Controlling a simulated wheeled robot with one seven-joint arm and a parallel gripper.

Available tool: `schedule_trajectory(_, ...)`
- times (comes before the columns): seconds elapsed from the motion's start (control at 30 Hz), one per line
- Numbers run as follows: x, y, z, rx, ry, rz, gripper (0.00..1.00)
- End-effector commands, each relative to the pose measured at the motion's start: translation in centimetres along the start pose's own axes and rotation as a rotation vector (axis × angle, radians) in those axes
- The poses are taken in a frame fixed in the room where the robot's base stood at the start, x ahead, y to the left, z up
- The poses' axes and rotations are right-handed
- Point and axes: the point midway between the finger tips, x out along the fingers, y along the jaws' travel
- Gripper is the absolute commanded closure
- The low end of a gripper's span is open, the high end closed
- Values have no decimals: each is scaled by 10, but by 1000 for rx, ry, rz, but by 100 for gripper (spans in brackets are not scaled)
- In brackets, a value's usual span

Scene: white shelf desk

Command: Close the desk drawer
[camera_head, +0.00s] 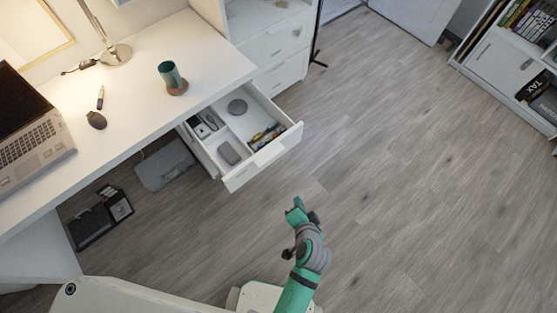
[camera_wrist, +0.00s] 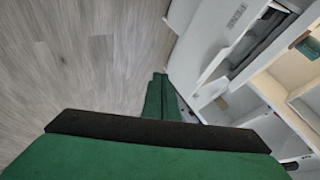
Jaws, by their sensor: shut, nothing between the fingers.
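The white desk (camera_head: 130,105) has a drawer (camera_head: 265,158) pulled out under its right end. In the head view the drawer is open, with several small items lying in its compartments. My green gripper (camera_head: 295,207) is over the floor, in front of and below the drawer front in the picture, apart from it. In the wrist view my gripper's fingers (camera_wrist: 161,82) are together and empty. White furniture with compartments (camera_wrist: 270,85) fills the right side of that view; I cannot tell for certain which part is the drawer.
A laptop (camera_head: 30,130), a lamp (camera_head: 112,50) and a cup (camera_head: 171,75) stand on the desk. A white drawer cabinet (camera_head: 280,55) stands behind the open drawer. A bookshelf (camera_head: 510,65) is at the upper right. The wooden floor (camera_head: 420,190) to the right is clear.

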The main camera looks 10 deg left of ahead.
Motion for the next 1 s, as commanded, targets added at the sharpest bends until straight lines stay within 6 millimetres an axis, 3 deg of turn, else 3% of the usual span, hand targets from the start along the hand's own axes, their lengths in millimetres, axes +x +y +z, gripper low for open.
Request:
schedule_trajectory(0.03,10,-8,-12,33,-35,-18,100)
schedule_trajectory(0.2,26,-34,-34,125,-192,-72,100)
schedule_trajectory(0.5,22,-66,-63,182,-385,-127,100)
schedule_trajectory(0.77,30,-73,-61,187,-420,-133,100)
schedule_trajectory(1.0,66,-80,-44,184,-422,-133,100)
